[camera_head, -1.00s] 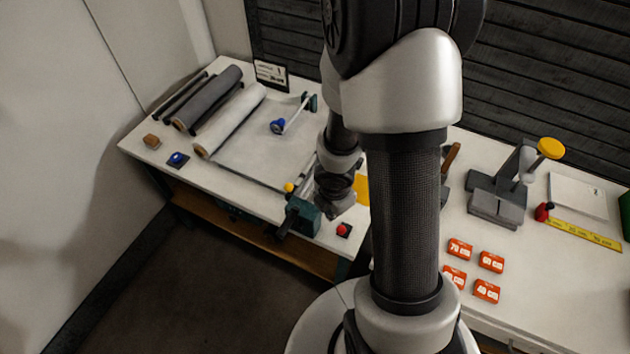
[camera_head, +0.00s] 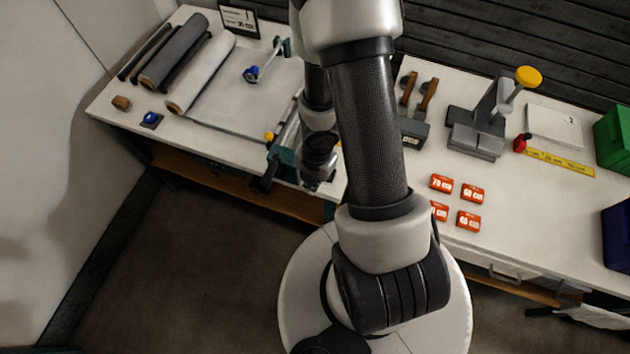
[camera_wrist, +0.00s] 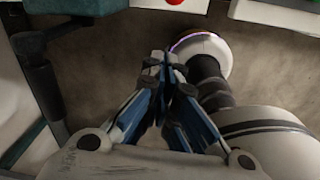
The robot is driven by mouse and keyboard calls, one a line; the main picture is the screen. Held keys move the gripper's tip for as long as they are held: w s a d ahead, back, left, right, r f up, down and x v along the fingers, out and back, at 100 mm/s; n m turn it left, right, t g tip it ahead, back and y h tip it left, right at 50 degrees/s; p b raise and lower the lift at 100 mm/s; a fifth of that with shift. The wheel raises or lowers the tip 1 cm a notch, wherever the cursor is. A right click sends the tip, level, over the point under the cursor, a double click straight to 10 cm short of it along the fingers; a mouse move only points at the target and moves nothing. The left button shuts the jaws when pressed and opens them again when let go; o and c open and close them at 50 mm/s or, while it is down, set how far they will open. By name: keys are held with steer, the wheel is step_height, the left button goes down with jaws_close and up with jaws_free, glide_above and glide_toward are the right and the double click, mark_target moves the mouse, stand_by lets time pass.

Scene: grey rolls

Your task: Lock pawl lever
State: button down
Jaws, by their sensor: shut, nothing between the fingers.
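Two levers show on the left bench in the head view, and no label tells which is the pawl lever. One has a blue knob (camera_head: 250,74) on a pale rod running to a teal bracket (camera_head: 283,47). A yellow knob (camera_head: 269,136) sits near the front edge, beside a teal block with a dark handle (camera_head: 264,179). My gripper (camera_head: 318,183) is by the front edge, right of the teal block. In the wrist view my gripper (camera_wrist: 165,65) is shut and empty, pointing at floor and my base. A dark handle (camera_wrist: 38,65) is at left there, apart from the fingers.
Grey and white rolls (camera_head: 205,70) lie on the left bench, with a blue button (camera_head: 150,119) nearby. A red button (camera_wrist: 174,2) shows at the wrist view's top.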

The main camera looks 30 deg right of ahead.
step_height(320, 180, down, 9)
steer(key=b, duration=0.8)
steer(key=shift+w+d+r+p, duration=0.5)
steer(key=shift+d+p, duration=0.3)
steer(key=shift+p, duration=0.5)
steer(key=shift+w+d+r+p, duration=0.5)
steer(key=shift+d+p, duration=0.25)
steer(key=shift+p, duration=0.55)
steer(key=shift+r+p, duration=0.15)
steer(key=shift+p, duration=0.25)
steer(key=shift+w+d+r+y+p, duration=0.2)
steer(key=shift+y+p, duration=0.1)
steer(key=shift+p, duration=0.5)
